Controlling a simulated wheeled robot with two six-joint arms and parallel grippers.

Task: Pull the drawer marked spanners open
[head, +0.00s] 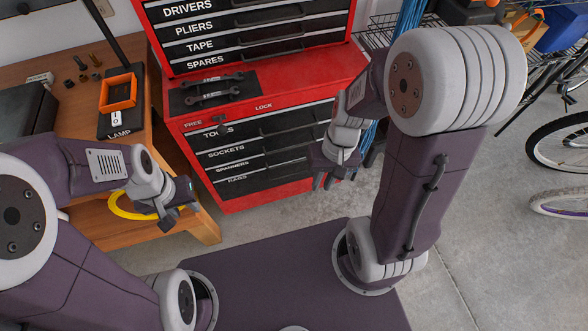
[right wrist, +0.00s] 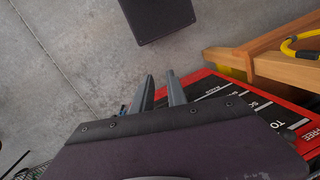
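The drawer marked spanners (head: 232,168) is third down of the drawers in the lower red tool chest (head: 215,122), under tools and sockets and above rags. It looks closed, flush with its neighbours. Its right end is partly hidden by my right gripper. My right gripper (head: 323,184) hangs in front of the chest's right side, its fingers pointing down. In the right wrist view its two fingers (right wrist: 161,92) are apart with nothing between them, and the chest's drawer fronts show beside them. My left gripper (head: 170,222) is beside the wooden bench, left of the chest; its fingers are unclear.
A wooden bench (head: 68,128) with a lamp (head: 118,93) stands left of the chest. A yellow ring (head: 125,208) lies behind my left gripper. Two spanners lie on a dark mat (head: 190,105) on the chest. Bicycle wheels (head: 560,140) are at right. Concrete floor before the chest is clear.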

